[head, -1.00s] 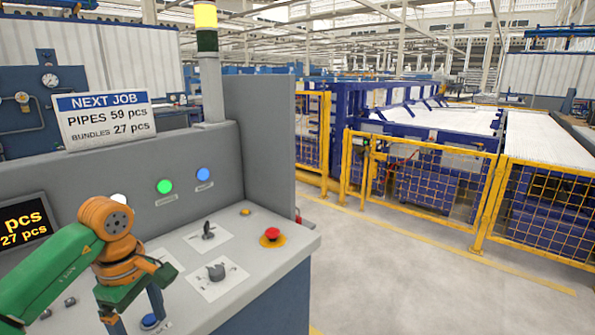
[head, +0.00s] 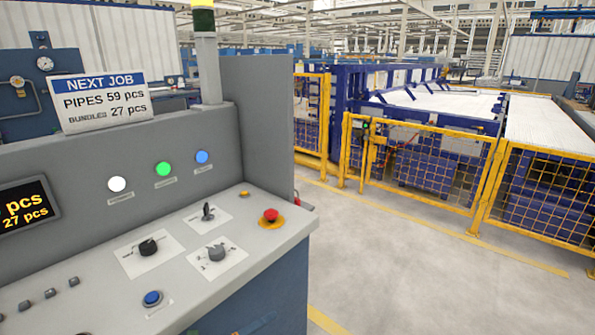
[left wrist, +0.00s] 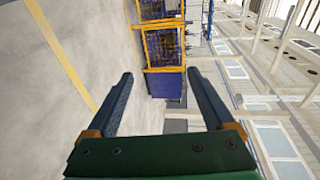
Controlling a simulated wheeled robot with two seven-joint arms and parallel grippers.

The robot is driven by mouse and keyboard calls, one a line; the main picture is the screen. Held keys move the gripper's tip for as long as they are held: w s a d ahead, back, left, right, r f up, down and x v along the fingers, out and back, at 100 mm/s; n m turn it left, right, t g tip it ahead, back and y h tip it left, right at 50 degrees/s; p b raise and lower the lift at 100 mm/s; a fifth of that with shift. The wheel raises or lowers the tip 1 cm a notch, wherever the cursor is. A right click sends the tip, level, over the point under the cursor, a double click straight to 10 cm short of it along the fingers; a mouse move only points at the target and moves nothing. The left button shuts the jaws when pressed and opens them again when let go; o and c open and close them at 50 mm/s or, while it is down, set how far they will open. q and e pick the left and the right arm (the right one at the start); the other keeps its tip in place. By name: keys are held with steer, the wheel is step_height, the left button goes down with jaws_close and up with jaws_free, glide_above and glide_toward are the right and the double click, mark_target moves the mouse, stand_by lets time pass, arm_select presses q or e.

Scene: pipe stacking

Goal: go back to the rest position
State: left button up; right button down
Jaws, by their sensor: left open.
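My left gripper (left wrist: 160,103) shows in the left wrist view with its two dark fingers spread wide and nothing between them. Its camera looks sideways over the floor and the fence. The left arm is out of the head view. My right gripper is in neither view. The control console (head: 272,240) stands at the left of the head view. On it are a blue push button (head: 152,298), black rotary knobs (head: 148,247) and a red emergency stop (head: 271,215). White, green and blue lamps (head: 163,169) are on its upright panel.
A sign (head: 100,102) reads NEXT JOB, PIPES 59 pcs, BUNDLES 27 pcs. A display (head: 25,204) is at the far left. Yellow mesh fencing (head: 415,165) encloses blue machinery behind. The grey floor (head: 400,265) right of the console is clear.

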arm_select(q)
steer(key=s+a+f+n+g+y, duration=0.1)
steer(key=s+a+f+n+y, duration=0.4)
steer(key=s+f+n, duration=0.45)
steer(key=s+a+f+n+g+y, duration=0.1)
steer(key=s+a+f+n+y, duration=0.5)
steer(key=f, duration=0.6)
steer(key=s+f+n+g, duration=0.4)
steer(key=s, duration=0.9)
steer(key=s+f+n+g, duration=0.4)
steer(key=s+f+n, duration=0.1)
steer(key=s, duration=0.8)
steer(key=shift+a+f+y, duration=0.15)
steer(key=shift+a+y, duration=0.05)
steer(key=shift+y, duration=0.1)
steer(key=shift+n, duration=0.25)
